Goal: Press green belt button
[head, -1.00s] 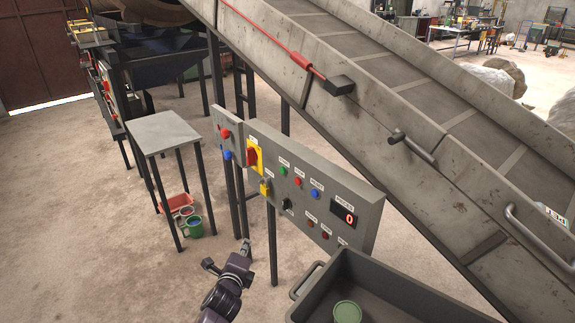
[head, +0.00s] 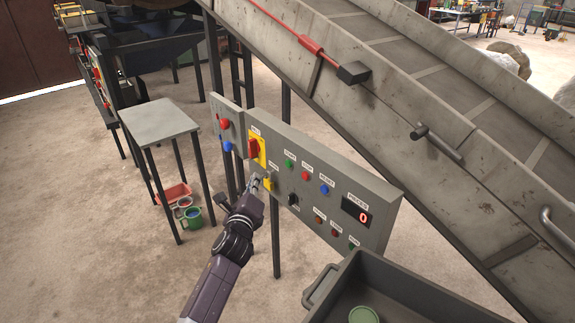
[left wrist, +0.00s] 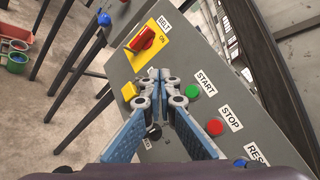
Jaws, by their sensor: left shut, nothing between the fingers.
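The grey control panel (head: 375,185) stands in front of the conveyor. Its green START button (head: 288,163) sits in the upper row, left of the red STOP button (head: 305,176) and the blue RESET button (head: 324,189). In the left wrist view the green button (left wrist: 193,91) is just right of my fingertips, with the START label beside it. My left gripper (head: 258,181) is shut and empty, close to the panel by the yellow piece (head: 268,181). In the left wrist view the gripper (left wrist: 158,72) points up the panel toward the BELT switch (left wrist: 143,40). My right gripper is not in view.
A grey bin (head: 345,272) with a green round object (head: 363,314) stands in front of the panel. The conveyor (head: 400,100) rises behind. A small table (head: 160,122) stands left, with containers (head: 190,217) on the floor. Open floor lies at the lower left.

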